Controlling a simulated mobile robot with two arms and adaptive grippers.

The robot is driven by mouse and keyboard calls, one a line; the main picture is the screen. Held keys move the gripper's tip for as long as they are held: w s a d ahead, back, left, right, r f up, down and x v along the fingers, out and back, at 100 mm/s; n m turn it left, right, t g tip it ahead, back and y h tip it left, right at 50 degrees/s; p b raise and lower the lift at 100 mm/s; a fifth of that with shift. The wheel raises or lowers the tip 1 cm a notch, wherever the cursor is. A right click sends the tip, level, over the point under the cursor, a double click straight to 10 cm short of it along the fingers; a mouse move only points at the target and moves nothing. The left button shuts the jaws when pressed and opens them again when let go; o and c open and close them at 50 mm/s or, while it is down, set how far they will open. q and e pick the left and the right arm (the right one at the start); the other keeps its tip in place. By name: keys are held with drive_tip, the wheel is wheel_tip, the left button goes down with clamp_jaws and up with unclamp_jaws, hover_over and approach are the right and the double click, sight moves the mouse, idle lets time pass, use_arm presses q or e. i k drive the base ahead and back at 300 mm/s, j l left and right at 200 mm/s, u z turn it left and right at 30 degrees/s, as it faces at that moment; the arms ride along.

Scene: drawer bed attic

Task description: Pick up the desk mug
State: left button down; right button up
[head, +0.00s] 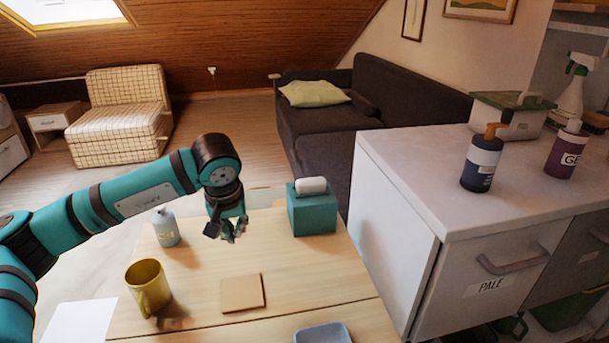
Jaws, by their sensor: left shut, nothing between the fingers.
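A yellow mug (149,287) stands upright on the wooden desk (330,265), at its left side. Its handle shows on the side facing the front. My left gripper (235,236) hangs over the desk, to the right of the mug and farther back, clear of it. Its fingers point down and are shut with nothing between them. My right gripper does not show in the head view.
A teal tissue box (312,213) and a pump bottle (166,228) stand at the back of the desk. A tan square coaster (242,293), a grey tray (322,333) and white paper (77,319) lie nearer. A white cabinet (400,215) stands right.

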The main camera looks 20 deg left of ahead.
sight(146, 279)
drive_tip(key=k, duration=1)
